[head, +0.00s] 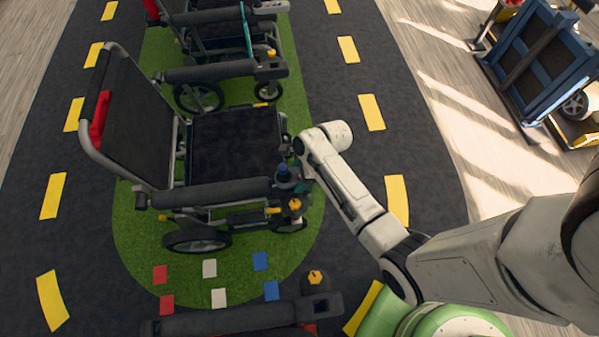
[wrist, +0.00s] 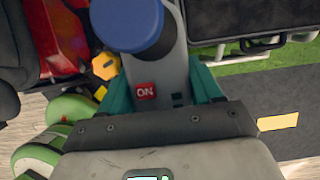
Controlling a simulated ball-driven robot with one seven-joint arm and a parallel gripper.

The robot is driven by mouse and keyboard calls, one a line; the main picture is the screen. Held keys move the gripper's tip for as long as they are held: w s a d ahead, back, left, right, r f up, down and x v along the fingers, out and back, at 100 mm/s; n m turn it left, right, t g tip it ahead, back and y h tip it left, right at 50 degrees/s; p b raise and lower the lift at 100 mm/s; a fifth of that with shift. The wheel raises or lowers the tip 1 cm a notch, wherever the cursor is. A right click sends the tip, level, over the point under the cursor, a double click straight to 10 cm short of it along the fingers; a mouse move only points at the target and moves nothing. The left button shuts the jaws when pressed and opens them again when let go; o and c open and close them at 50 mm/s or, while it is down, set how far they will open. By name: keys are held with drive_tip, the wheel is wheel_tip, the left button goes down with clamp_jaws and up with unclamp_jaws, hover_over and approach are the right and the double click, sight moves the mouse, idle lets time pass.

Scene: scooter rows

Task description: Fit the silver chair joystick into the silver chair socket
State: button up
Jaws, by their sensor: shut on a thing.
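The silver chair (head: 233,148) stands on the green patch with a dark seat, dark armrests and a silver frame. The joystick (head: 283,173), with a blue knob and grey body, is at the front end of its near armrest (head: 226,192). In the wrist view the joystick (wrist: 171,65) shows a red ON label. My gripper (wrist: 165,88) is shut on it, with teal fingers on both sides of the body. In the head view my gripper (head: 302,184) is partly hidden. The socket cannot be made out, so I cannot tell whether the joystick touches it.
A yellow knob (head: 295,204) sits just below the joystick. Another wheelchair (head: 225,45) stands behind, and a near chair's armrest (head: 240,318) with a yellow knob (head: 316,278) is at the bottom. A blue folded frame (head: 540,60) stands far right. Dark floor to the right is clear.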

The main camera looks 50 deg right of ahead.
drive_tip(key=shift+f+b, duration=0.5)
drive_tip(key=shift+f, duration=0.4)
drive_tip(key=shift+f, duration=0.25)
idle(0.4)
idle(0.4)
drive_tip(key=o, duration=1.6)
drive_tip(key=shift+o, duration=0.2)
drive_tip(key=p+v, duration=0.1)
drive_tip(key=v, duration=0.9)
drive_tip(key=shift+s+d+r, duration=0.1)
drive_tip(key=shift+d+r, duration=0.05)
drive_tip(key=shift+r, duration=0.25)
